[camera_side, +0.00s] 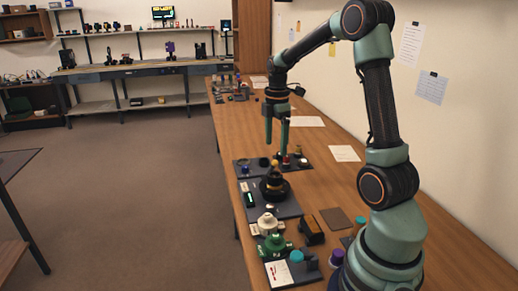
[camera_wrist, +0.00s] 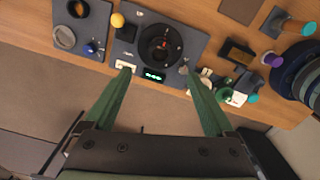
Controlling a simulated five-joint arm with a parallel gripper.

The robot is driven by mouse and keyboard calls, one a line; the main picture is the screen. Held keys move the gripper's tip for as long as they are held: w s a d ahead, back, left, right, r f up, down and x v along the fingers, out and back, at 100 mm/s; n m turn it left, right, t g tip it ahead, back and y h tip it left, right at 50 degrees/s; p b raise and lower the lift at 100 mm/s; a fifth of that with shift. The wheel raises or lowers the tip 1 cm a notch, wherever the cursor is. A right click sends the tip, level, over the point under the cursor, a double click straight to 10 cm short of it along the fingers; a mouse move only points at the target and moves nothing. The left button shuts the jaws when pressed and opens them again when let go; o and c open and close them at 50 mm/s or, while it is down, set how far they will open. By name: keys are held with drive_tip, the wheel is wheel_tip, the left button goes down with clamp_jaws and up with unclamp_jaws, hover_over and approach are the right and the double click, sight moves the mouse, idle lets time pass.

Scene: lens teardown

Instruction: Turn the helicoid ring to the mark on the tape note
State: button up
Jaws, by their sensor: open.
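The black lens assembly (camera_wrist: 148,49) stands on a dark grey mat (camera_wrist: 195,43). Its round dark rings face up, with a small red mark on top; which ring is the helicoid I cannot tell. It also shows in the side view (camera_side: 274,189). A small white label (camera_wrist: 126,65), possibly the tape note, lies at the mat's near edge; no writing is legible. My gripper (camera_wrist: 157,74) is open and empty, its two green fingers apart. In the side view my gripper (camera_side: 276,146) hangs pointing down, above and beyond the lens.
A green-lit display (camera_wrist: 154,75) sits on the mat near the label. A second dark tray (camera_wrist: 91,22) holds rings and small parts. Green and white fixtures (camera_side: 272,243) stand nearer my base. The table edge is close.

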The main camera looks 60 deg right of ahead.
sight(275, 175)
wheel_tip(275, 175, down, 11)
drive_tip(key=shift+r, duration=0.1)
idle(0.3)
drive_tip(key=c, duration=1.4)
